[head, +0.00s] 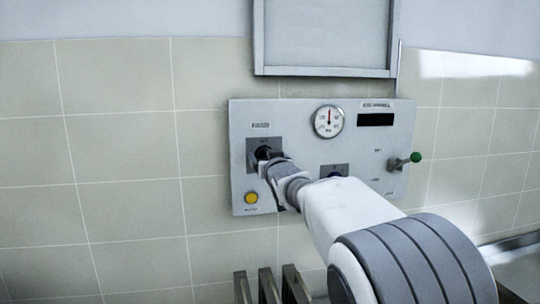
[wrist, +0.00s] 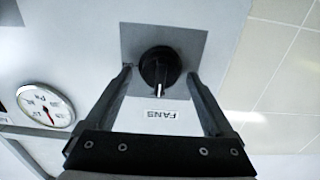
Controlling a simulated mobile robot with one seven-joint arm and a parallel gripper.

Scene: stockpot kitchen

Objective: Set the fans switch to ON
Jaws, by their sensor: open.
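The fans switch is a round black knob (wrist: 160,68) with a white pointer mark, on a dark square plate (wrist: 185,42) of the grey control panel. In the wrist view the pointer points down, toward the upside-down FANS label (wrist: 161,115). My gripper (wrist: 159,76) is open, with one finger on each side of the knob. Small gaps seem to show between the fingers and the knob; contact is hard to tell. In the head view my gripper (head: 267,160) is at the panel's left plate and mostly hides the knob.
The control panel (head: 290,115) also carries a gauge (head: 328,121), a dark display (head: 375,120), a yellow button (head: 251,198) below the fans switch, and a green-tipped lever (head: 415,157) at right. My arm partly covers another control's plate (head: 341,167). A framed board (head: 325,35) hangs above.

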